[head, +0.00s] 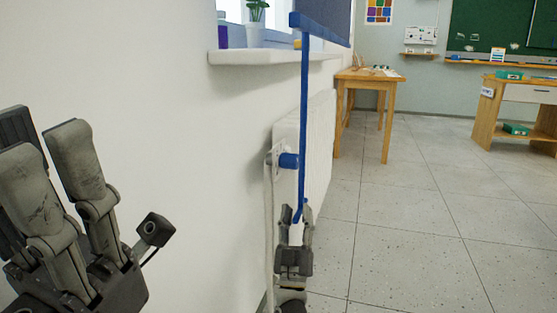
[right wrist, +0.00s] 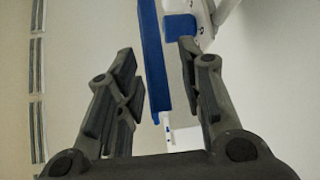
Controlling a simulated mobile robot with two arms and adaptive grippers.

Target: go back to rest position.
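My right gripper (head: 295,215) is low beside the radiator in the head view, fingers up. It also shows in the right wrist view (right wrist: 159,62), its two fingers spread apart. A long blue bar (head: 305,110) runs down from a blue panel at the window to between these fingers. In the right wrist view the blue bar (right wrist: 152,55) stands in the gap, with space visible on both sides, so the fingers do not grip it. My left gripper (head: 48,160) is large at the left of the head view, fingers up and apart, with nothing seen between them.
A white radiator (head: 318,150) with a blue valve knob (head: 288,160) is on the wall close to my right gripper. A white window sill (head: 262,56) juts out above. A wooden table (head: 370,76) and a desk (head: 525,92) stand farther back. The tiled floor (head: 420,220) is clear.

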